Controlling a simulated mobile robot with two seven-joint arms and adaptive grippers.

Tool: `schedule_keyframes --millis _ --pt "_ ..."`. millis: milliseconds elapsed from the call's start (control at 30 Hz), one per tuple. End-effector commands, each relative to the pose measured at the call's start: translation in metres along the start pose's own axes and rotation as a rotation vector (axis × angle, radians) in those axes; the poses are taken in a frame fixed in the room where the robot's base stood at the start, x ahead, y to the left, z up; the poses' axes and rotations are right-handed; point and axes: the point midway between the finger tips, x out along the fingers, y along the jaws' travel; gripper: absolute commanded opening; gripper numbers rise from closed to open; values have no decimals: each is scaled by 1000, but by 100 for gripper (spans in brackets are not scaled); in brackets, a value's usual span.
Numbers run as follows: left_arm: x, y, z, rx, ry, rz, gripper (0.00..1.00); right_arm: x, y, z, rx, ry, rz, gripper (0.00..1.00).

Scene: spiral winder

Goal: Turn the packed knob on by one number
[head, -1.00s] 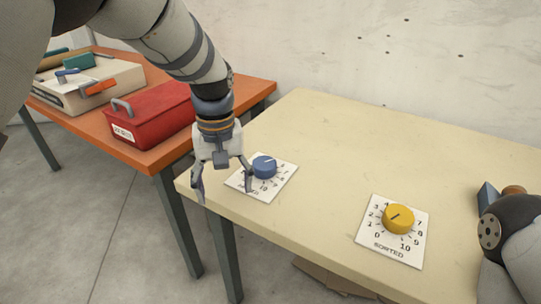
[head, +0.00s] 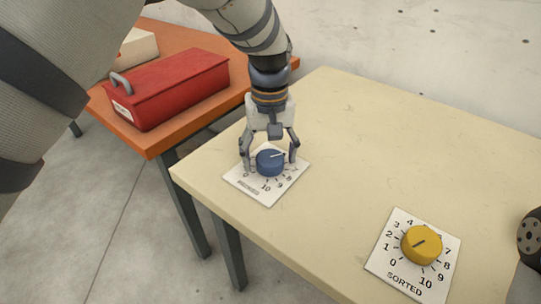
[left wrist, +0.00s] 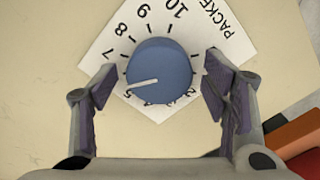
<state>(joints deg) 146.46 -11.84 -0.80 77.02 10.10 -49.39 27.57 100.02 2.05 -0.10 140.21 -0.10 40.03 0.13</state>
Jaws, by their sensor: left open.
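The blue packed knob (head: 270,162) sits on a white dial card (head: 262,190) near the table's left corner. In the left wrist view the knob (left wrist: 158,68) has a white pointer aimed left and slightly down, near the 5; the exact number is hard to tell because a finger covers part of the scale. My left gripper (head: 270,160) is open, pointing down, with its fingers on either side of the knob. In the left wrist view its fingers (left wrist: 160,85) show gaps to the knob.
A yellow knob (head: 421,244) on a card marked SORTED (head: 407,283) is at the front right of the cream table (head: 330,200). A red toolbox (head: 170,88) stands on an orange table (head: 150,142) at left. The cream table's middle is clear.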

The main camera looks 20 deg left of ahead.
Motion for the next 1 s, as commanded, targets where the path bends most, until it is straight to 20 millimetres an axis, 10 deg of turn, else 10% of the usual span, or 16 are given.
schedule_keyframes --millis 300,533,1000 --pt "6 0 0 1 1 0 68 0 0 0 0 0 0 0" --pt "5 0 0 1 1 0 20 0 0 0 0 0 0 0" --pt "3 0 0 122 3 2 20 -9 0 -4 0 22 -1 0"
